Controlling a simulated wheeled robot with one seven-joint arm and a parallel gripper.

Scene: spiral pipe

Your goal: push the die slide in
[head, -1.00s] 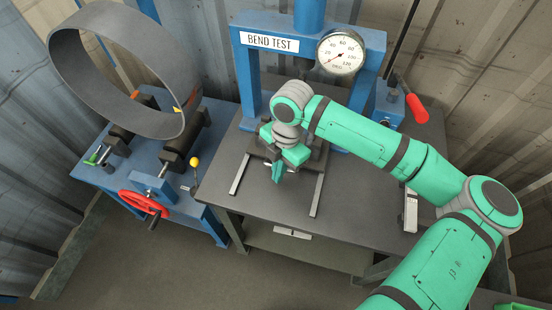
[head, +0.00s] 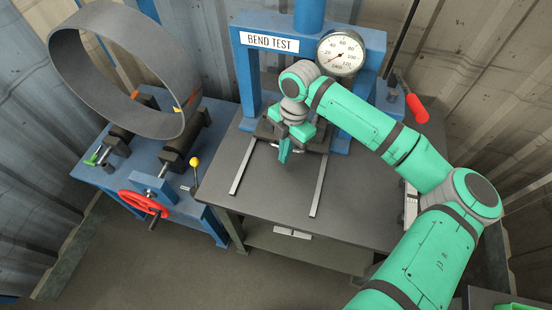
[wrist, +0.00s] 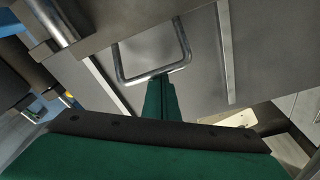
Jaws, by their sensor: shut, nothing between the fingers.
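The die slide (head: 264,131) is a dark block at the back of the bench, on two light rails under the blue press frame, partly hidden by my gripper. Its U-shaped metal handle (wrist: 140,79) shows in the wrist view, facing my gripper. My gripper (head: 284,158) is shut and empty, pointing down at the front of the slide. In the wrist view its fingertips (wrist: 160,84) are at the handle's crossbar, seemingly touching it. My wrist hides much of the slide's middle in the head view.
The press frame (head: 248,80) carries a BEND TEST sign and a round gauge (head: 341,53). A red-handled lever (head: 416,108) stands right. A blue roller bench with a large grey ring (head: 62,75) is left. The bench top between the rails' front ends is clear.

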